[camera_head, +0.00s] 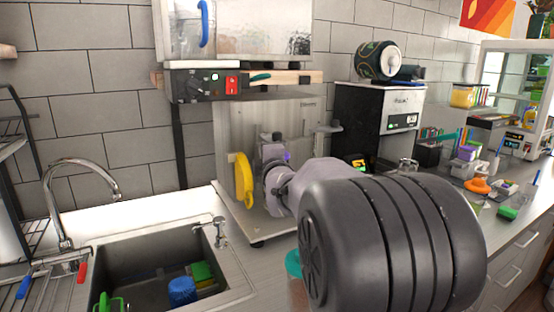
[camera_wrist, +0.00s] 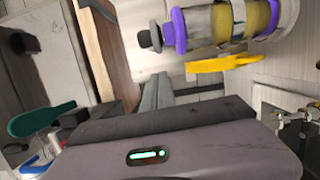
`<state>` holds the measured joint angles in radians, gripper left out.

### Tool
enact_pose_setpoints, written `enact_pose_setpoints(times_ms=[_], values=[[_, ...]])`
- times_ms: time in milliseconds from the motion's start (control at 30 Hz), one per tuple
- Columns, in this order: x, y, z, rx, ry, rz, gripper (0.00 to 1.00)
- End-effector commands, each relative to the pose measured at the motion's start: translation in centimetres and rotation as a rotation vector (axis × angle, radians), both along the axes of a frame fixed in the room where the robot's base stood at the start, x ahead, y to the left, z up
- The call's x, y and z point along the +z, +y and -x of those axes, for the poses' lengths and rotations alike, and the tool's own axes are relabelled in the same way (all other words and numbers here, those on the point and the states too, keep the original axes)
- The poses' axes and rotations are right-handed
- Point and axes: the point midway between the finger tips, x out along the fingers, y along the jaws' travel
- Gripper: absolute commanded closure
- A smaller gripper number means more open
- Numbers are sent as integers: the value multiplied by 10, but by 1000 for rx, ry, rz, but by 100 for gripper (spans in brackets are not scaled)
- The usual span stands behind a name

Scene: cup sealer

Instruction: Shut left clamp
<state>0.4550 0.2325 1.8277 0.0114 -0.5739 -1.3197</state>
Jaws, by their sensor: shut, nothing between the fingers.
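A yellow handle-like part (camera_head: 243,180) stands upright in front of the machine's metal plate (camera_head: 228,130), and it shows again in the wrist view (camera_wrist: 225,63). I take it for part of the left clamp, but I cannot be sure. Beside it in the wrist view is a clear cylinder with yellow inside, purple rings (camera_wrist: 178,30) and a dark knob. My gripper (camera_wrist: 155,92) is shut and empty, apart from the yellow part in the wrist view. In the head view my arm hides the lower middle of the machine.
A sink (camera_head: 150,285) with coloured items lies at lower left, with a curved faucet (camera_head: 85,165). A control box with a red switch (camera_head: 232,84) sits above the plate. A teal handle (camera_wrist: 40,118) shows in the wrist view. A black machine (camera_head: 365,125) stands right.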

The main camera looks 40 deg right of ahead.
Motion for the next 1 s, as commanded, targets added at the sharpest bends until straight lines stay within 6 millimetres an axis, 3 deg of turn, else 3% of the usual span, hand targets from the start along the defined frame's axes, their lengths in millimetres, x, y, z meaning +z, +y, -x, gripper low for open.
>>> enact_pose_setpoints(times_ms=[100, 300, 867, 967, 1000], values=[[3, -15, 26, -5, 2, 0, 100], [2, -28, 52, -1, 2, -1, 100], [0, -29, 58, 2, 2, -2, 100], [-1, -9, 65, -6, 6, -130, 100], [-5, 13, 75, -18, 12, -269, 100]])
